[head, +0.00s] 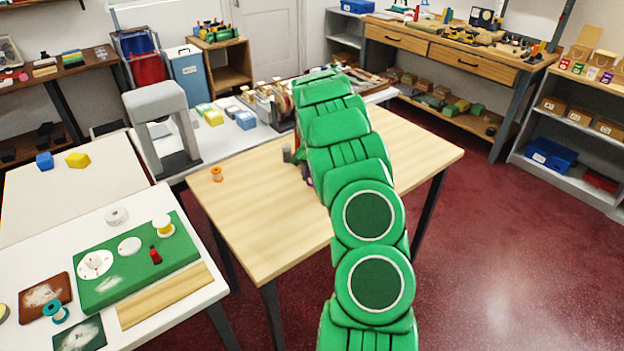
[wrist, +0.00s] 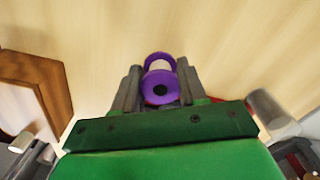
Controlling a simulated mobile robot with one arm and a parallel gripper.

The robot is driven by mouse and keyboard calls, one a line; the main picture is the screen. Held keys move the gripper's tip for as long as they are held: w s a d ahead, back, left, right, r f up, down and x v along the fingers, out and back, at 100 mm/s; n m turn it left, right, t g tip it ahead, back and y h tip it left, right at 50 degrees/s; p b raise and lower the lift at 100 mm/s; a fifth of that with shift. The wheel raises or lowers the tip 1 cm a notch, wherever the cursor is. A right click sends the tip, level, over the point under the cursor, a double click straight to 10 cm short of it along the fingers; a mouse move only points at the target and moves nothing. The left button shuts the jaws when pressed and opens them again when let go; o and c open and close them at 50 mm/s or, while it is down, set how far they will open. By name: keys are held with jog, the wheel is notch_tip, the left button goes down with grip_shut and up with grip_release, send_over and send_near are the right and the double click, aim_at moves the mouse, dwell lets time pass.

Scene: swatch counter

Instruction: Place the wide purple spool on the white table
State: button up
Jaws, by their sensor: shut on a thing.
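The purple spool (wrist: 160,87) sits between the two grey fingers of my gripper (wrist: 159,84) in the wrist view, which are shut on it. Pale wood fills the view behind it; I cannot tell whether the spool touches that surface. In the head view my green arm reaches over the wooden table (head: 262,222) and hides most of the gripper and spool; only a sliver of purple shows. A white table (head: 203,296) stands at the front left, apart from the wooden table. It carries a green mat (head: 140,283).
The white table also holds a wooden strip (head: 172,295), a teal spool (head: 56,312), a white spool (head: 117,216) and dark plates. A yellow spool (head: 163,227) and a red item stand on the mat. An orange spool (head: 216,174) stands on the wooden table, whose left front is clear.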

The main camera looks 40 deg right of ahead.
jog(key=shift+f, duration=0.7)
jog(key=shift+f, duration=0.15)
jog(key=o, duration=1.1)
notch_tip(320, 180, up, 11)
jog(key=shift+r, duration=0.65)
jog(key=c, duration=0.3)
